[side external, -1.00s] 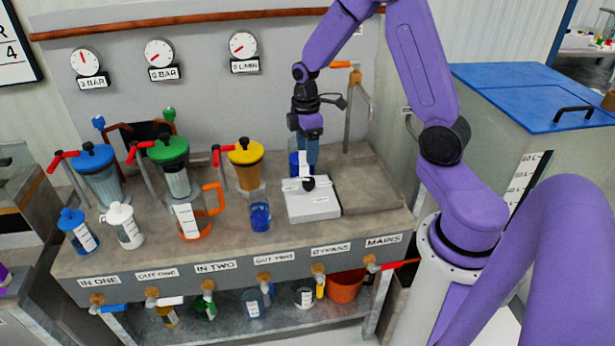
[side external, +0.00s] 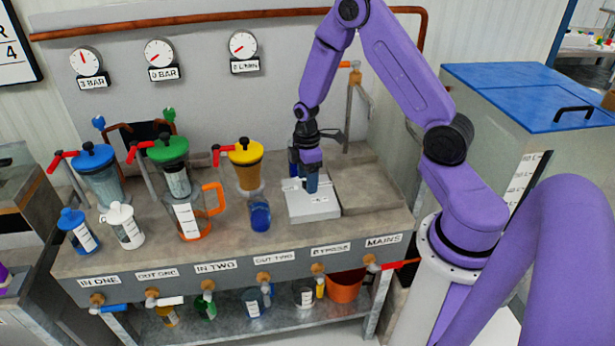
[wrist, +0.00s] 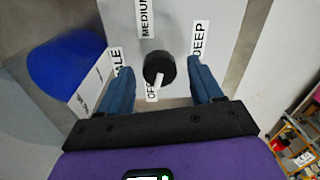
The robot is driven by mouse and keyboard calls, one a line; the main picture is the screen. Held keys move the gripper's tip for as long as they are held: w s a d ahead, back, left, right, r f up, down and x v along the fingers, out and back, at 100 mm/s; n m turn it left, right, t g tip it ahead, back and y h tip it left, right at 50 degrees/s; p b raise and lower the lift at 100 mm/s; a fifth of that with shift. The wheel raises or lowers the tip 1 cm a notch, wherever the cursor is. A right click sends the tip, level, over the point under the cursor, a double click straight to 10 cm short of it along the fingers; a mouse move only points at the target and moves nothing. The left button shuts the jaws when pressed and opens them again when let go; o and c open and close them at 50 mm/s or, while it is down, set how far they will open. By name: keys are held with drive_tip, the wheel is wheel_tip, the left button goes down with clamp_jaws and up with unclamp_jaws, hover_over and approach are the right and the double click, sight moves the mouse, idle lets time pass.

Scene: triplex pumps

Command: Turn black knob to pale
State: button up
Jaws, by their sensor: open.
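The black knob (wrist: 160,66) sits on a pale grey box (wrist: 176,20), which also shows in the side view (side external: 313,208). Its white pointer is turned toward the OFF label (wrist: 152,92). The partly hidden PALE label (wrist: 117,57) is at the knob's left, MEDIUM (wrist: 146,18) beyond it and DEEP (wrist: 198,38) at its right. My gripper (wrist: 160,70) is open, with one blue finger on each side of the knob and gaps between. In the side view my gripper (side external: 311,184) is low over the box and hides the knob.
A blue-topped container (wrist: 62,68) stands close at the left in the wrist view. In the side view a blue cup (side external: 260,216) and a jug with an orange handle (side external: 188,215) stand left of the box. Bare bench (side external: 375,190) lies to its right.

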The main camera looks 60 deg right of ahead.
drive_tip(key=c, duration=1.1)
drive_tip(key=shift+o, duration=0.2)
drive_tip(key=shift+m, duration=0.3)
drive_tip(key=m, duration=0.6)
drive_tip(key=shift+d, duration=0.1)
drive_tip(key=m, duration=0.7)
drive_tip(key=shift+s+d, duration=0.1)
drive_tip(key=o, duration=1.1)
drive_tip(key=shift+c, duration=0.2)
drive_tip(key=shift+t, duration=0.3)
